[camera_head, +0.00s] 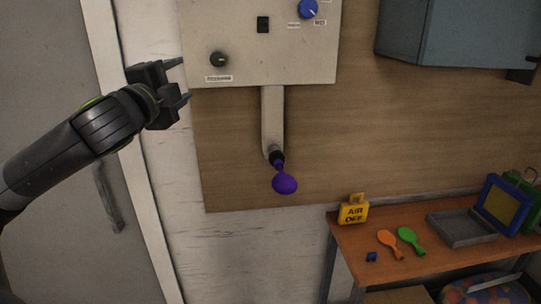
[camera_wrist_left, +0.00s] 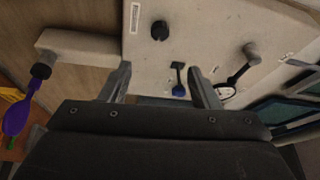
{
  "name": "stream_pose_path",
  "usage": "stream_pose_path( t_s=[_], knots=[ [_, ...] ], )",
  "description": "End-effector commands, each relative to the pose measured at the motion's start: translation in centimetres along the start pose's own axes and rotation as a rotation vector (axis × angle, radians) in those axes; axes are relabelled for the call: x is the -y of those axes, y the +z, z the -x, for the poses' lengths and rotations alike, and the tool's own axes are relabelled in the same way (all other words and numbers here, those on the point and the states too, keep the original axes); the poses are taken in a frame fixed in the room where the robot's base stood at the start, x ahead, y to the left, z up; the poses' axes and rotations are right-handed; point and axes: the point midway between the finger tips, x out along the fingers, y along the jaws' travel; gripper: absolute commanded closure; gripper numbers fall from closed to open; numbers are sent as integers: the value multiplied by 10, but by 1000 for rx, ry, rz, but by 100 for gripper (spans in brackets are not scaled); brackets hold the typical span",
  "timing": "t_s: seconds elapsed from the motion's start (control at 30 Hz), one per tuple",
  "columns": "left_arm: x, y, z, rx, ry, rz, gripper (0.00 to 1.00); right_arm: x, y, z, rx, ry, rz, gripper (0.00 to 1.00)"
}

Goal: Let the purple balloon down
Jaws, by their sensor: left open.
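The purple balloon (camera_head: 285,183) hangs from the black nozzle (camera_head: 277,158) at the bottom of a pale pipe (camera_head: 272,115). It looks small and rounded. The balloon also shows at the left edge of the left wrist view (camera_wrist_left: 17,118). My left gripper (camera_head: 186,80) is open and empty at the panel's left edge, left of the black knob and apart from the balloon. My right gripper is out of view.
A wooden table (camera_head: 350,240) at lower right holds a yellow "AIR OFF" tag (camera_head: 354,210), an orange balloon (camera_head: 390,244), a green balloon (camera_head: 411,241) and a grey tray (camera_head: 478,239). A blue-grey cabinet (camera_head: 460,32) hangs upper right. The wall around the purple balloon is clear.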

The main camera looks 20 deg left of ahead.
Motion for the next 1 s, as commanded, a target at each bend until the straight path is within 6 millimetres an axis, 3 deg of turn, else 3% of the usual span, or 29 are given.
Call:
stream_pose_path(
  t_s=[0.27, 0.67, 1.0],
  knots=[
    [-6, 0, -4, 9, -44, -89, 44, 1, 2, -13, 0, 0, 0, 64],
    [-24, -7, -20, 193, -214, -657, 44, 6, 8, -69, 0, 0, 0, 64],
    [-48, -28, -26, 414, -173, -1137, 44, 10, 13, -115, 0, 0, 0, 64]
  ],
)
